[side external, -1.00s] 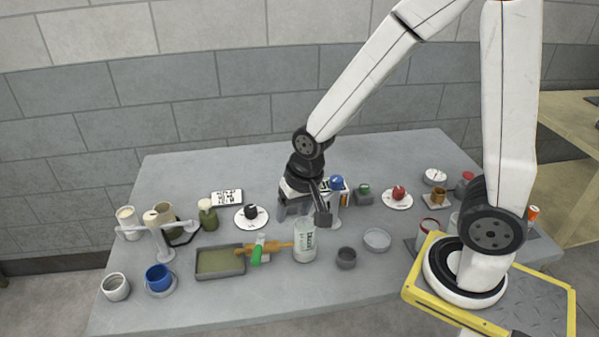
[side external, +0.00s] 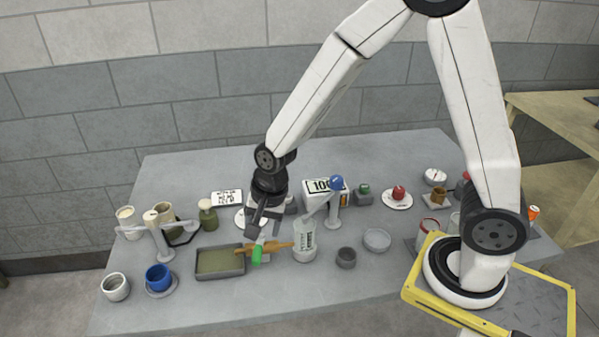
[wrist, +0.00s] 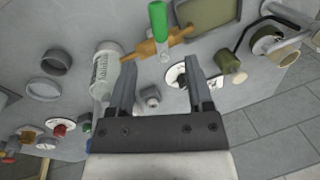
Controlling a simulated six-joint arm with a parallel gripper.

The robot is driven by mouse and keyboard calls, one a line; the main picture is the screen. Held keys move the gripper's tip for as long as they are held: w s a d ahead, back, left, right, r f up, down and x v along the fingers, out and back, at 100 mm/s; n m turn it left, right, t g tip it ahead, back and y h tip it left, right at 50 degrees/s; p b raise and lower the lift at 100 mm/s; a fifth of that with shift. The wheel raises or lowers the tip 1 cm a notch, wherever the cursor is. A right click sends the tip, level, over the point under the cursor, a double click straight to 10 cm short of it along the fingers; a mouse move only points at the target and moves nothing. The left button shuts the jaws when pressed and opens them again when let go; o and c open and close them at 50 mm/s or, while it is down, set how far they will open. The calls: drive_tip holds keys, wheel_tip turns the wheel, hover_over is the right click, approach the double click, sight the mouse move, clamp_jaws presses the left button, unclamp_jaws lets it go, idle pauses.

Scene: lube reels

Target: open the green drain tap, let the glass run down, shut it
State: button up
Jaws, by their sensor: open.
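The drain tap has a green handle (side external: 258,255) on a brass pipe (side external: 279,246) between the marked glass (side external: 304,238) and a shallow tray (side external: 220,262). In the wrist view the green handle (wrist: 158,20) points away from me, roughly crosswise to the brass pipe (wrist: 150,46). The glass (wrist: 106,70) lies left of it there; its liquid level is hard to read. My gripper (side external: 259,232) is above and just behind the tap, fingers pointing down. In the wrist view my gripper (wrist: 160,78) is open and empty, with the tap beyond its fingertips.
A blue-knobbed lever stand (side external: 334,205) and a box marked 100 (side external: 318,190) stand behind the glass. A grey cup (side external: 346,257) and a shallow dish (side external: 377,239) are to its right. A dial disc (wrist: 178,76) shows behind the tap.

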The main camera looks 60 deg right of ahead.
sight(258, 250)
drive_tip(key=shift+w+a+f, duration=0.15)
drive_tip(key=shift+w+f, duration=0.05)
drive_tip(key=shift+f, duration=1)
drive_tip(key=shift+w+a+f, duration=0.1)
drive_tip(key=shift+w+f, duration=0.05)
drive_tip(key=shift+f, duration=1)
drive_tip(key=shift+w+a+f, duration=0.15)
drive_tip(key=shift+w+f, duration=0.05)
drive_tip(key=shift+f, duration=1)
clamp_jaws()
